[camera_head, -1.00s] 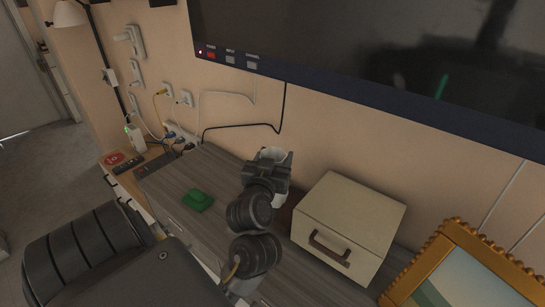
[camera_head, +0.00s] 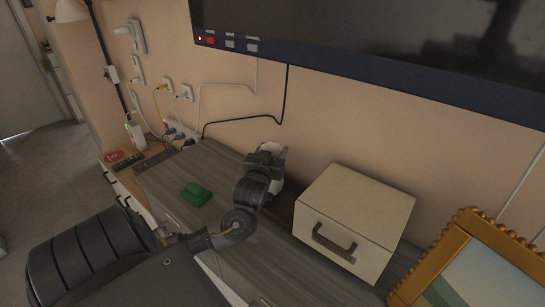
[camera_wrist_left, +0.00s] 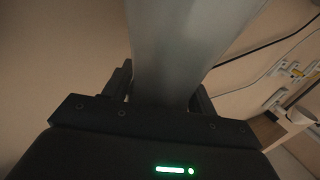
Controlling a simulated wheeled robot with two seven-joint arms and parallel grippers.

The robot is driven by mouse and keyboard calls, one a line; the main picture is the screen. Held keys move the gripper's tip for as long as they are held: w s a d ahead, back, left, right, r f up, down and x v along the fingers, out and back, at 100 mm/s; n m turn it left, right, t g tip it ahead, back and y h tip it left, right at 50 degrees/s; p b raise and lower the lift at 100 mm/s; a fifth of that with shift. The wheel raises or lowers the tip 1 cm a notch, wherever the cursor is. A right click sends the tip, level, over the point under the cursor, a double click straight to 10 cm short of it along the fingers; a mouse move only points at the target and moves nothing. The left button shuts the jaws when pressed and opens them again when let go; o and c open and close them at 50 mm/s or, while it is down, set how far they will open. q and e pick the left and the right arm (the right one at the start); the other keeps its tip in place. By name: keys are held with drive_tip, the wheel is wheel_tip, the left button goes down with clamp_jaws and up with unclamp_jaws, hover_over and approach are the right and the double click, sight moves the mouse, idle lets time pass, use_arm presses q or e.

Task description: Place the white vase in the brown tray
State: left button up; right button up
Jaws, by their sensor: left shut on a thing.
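My left gripper (camera_head: 264,163) is over the grey wood-top cabinet, close to the wall. It is shut on the white vase (camera_head: 281,157), which is mostly hidden behind the gripper in the head view. In the left wrist view the vase (camera_wrist_left: 185,50) looks like a pale grey column between the fingers (camera_wrist_left: 161,88). The brown tray (camera_head: 284,209) shows as a dark brown strip on the cabinet, between my gripper and the beige box. I cannot tell whether the vase touches the tray. My right gripper is not in view.
A beige box (camera_head: 352,217) with a handle stands right of the tray. A green object (camera_head: 196,194) lies on the cabinet top (camera_head: 185,167) to the left. A gold picture frame (camera_head: 462,247) is at the lower right. A television (camera_head: 400,60) hangs above, with cables on the wall.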

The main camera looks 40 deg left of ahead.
use_arm(q)
drive_tip(key=shift+f, duration=1.1)
drive_tip(key=o, duration=1.2)
drive_tip(key=shift+f, duration=0.1)
drive_tip(key=shift+c, duration=0.2)
drive_tip(key=o, duration=0.4)
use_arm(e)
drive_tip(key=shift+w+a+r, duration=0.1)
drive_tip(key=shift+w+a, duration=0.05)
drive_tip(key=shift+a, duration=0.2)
use_arm(q)
drive_tip(key=shift+s+r, duration=0.15)
drive_tip(key=shift+r, duration=0.05)
drive_tip(key=v, duration=1.2)
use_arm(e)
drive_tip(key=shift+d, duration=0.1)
